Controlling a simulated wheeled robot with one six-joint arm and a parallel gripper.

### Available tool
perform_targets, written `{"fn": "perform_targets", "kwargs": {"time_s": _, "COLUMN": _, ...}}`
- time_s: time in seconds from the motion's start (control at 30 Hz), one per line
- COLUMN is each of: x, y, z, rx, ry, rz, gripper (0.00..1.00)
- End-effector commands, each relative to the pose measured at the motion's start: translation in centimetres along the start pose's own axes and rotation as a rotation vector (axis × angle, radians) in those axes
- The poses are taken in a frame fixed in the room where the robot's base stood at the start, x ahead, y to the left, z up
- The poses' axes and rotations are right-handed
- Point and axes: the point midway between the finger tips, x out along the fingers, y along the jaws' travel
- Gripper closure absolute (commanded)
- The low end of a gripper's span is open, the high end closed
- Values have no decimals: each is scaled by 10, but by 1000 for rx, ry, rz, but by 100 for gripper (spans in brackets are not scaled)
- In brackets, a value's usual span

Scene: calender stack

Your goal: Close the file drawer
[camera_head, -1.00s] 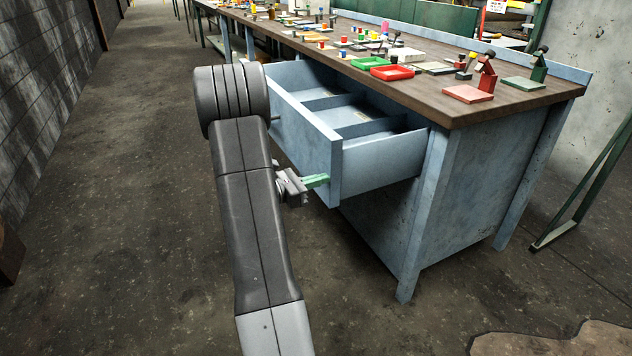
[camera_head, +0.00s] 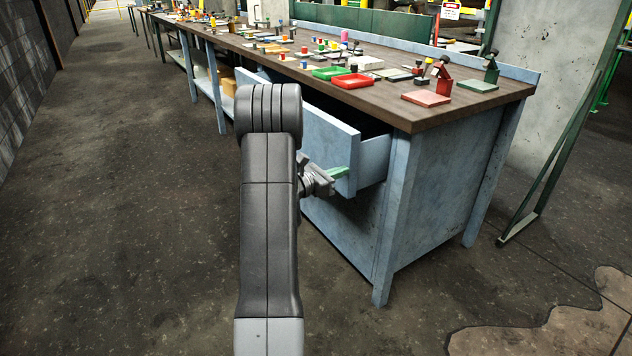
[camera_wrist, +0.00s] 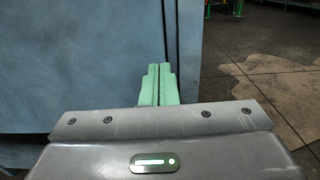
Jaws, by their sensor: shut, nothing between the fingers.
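The file drawer (camera_head: 331,141) is a blue-grey drawer under the near end of the workbench (camera_head: 415,205). It stands partly open, and its front panel is out ahead of the bench frame. My gripper (camera_head: 340,172) has green fingers, shut and empty, at the right part of the drawer front. In the wrist view my gripper (camera_wrist: 158,84) points at the blue front panel (camera_wrist: 80,65), close to its right edge. I cannot tell whether the fingertips touch it. My arm hides the left part of the drawer front.
The wooden top carries a red tray (camera_head: 353,81), a green tray (camera_head: 330,72), a red stamp stand (camera_head: 428,97) and several small items. A bench leg (camera_head: 389,220) stands right of the drawer. The concrete floor on the left (camera_head: 130,200) is clear.

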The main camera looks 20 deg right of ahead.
Motion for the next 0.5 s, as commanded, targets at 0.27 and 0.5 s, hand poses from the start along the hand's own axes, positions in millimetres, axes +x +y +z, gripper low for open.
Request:
{"fn": "perform_targets", "kwargs": {"time_s": 0.27, "x": 75, "y": -1, "z": -1, "rx": 2, "ry": -1, "rz": -3, "gripper": 100}}
{"fn": "perform_targets", "kwargs": {"time_s": 0.5, "x": 119, "y": -1, "z": -1, "rx": 1, "ry": -1, "rz": -2, "gripper": 100}}
